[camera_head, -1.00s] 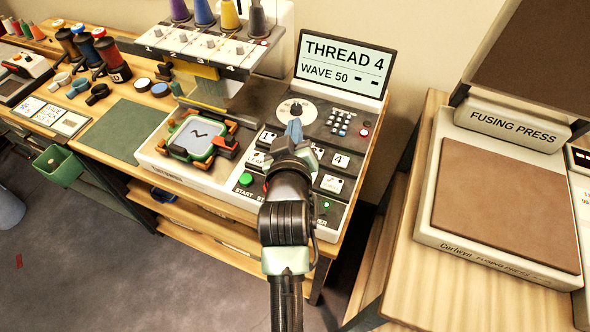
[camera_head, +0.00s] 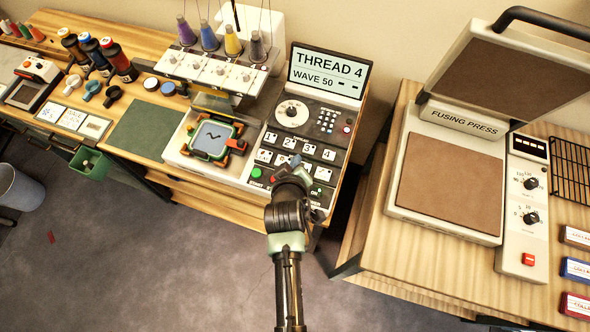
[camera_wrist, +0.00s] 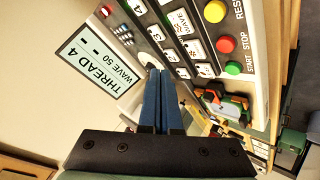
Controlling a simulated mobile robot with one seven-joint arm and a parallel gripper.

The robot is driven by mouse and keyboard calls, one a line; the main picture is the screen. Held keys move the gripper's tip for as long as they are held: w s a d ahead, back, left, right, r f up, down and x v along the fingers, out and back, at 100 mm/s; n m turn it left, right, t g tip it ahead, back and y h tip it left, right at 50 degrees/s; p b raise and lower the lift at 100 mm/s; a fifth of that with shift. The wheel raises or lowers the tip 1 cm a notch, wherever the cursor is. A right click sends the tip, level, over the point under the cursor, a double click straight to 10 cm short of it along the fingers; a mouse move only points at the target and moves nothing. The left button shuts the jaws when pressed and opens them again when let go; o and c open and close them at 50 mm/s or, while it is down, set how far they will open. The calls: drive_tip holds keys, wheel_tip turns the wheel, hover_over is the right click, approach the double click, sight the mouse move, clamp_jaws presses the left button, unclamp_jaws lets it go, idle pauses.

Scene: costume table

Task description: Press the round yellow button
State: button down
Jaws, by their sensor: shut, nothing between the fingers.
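The round yellow button (camera_wrist: 214,11) shows at the top edge of the wrist view, in line with a red button (camera_wrist: 225,44) marked STOP and a green button (camera_wrist: 233,67) marked START. They sit on the machine's control panel. In the head view the green button (camera_head: 256,172) shows, but my arm covers the yellow one. My gripper (camera_head: 296,161) is over the panel's front part. In the wrist view the blue fingers of my gripper (camera_wrist: 158,73) are together and empty, to the left of and below the yellow button. I cannot tell their height above the panel.
White numbered keys, a dial (camera_head: 292,113) and the THREAD 4 screen (camera_head: 328,73) are on the machine. An embroidery hoop (camera_head: 212,139) lies left of the panel. The fusing press (camera_head: 394,205) stands on a separate table at right, with a gap between the tables.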

drive_tip(key=shift+s+d+r+g+p, duration=0.15)
drive_tip(key=shift+s+g+p, duration=0.25)
drive_tip(key=shift+s+p, duration=0.65)
drive_tip(key=shift+w, duration=0.1)
wheel_tip(320, 180, down, 9)
drive_tip(key=b, duration=0.8)
drive_tip(key=shift+r, duration=0.1)
idle(1.2)
drive_tip(key=shift+f+b, duration=0.3)
drive_tip(key=shift+f, duration=0.1)
drive_tip(key=shift+f+b, duration=0.35)
drive_tip(key=shift+f, duration=0.1)
idle(0.4)
idle(0.3)
drive_tip(key=shift+r+p, duration=0.85)
